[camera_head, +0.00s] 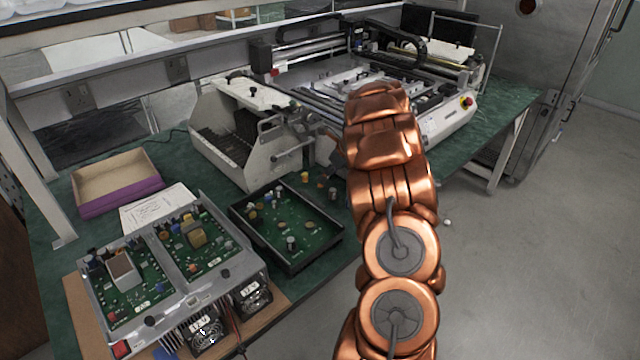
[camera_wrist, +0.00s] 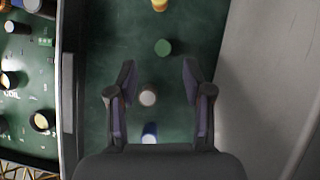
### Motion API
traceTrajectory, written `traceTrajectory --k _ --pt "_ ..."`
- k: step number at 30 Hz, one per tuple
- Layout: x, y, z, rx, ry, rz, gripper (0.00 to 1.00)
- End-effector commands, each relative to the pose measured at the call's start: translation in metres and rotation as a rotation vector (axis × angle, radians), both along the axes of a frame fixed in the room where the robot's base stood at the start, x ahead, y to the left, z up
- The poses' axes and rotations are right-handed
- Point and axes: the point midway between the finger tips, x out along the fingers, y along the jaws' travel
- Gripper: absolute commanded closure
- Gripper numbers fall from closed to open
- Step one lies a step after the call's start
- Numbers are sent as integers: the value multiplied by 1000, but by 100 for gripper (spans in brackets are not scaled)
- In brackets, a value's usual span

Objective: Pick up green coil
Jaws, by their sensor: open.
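The green coil (camera_wrist: 163,47) is a small round green piece standing on the green table top in the wrist view. It is above and between my fingertips in the picture, apart from both. My gripper (camera_wrist: 159,75) is open and empty, pointing down at the table. A brown piece with a pale top (camera_wrist: 148,95) lies between the fingers, and a blue piece (camera_wrist: 149,132) is closer to the palm. In the head view my copper-coloured arm covers much of this area, and I cannot pick out the green coil there.
A black-rimmed tray with a green circuit board (camera_head: 290,262) is left of my arm. A yellow piece (camera_wrist: 159,4) is at the wrist view's top edge. A grey machine (camera_head: 222,152) stands behind, and an open metal case with boards (camera_head: 262,272) is at left.

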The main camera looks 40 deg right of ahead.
Motion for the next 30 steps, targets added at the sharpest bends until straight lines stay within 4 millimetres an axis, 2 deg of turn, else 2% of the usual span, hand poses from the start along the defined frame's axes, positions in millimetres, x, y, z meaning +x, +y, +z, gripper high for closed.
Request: traceTrajectory --k 10,21,30 --pt "12 1 -14 3 0 -1 49" --pt "33 2 -45 4 -1 -4 49" --pt "34 1 -48 1 -2 -4 51"
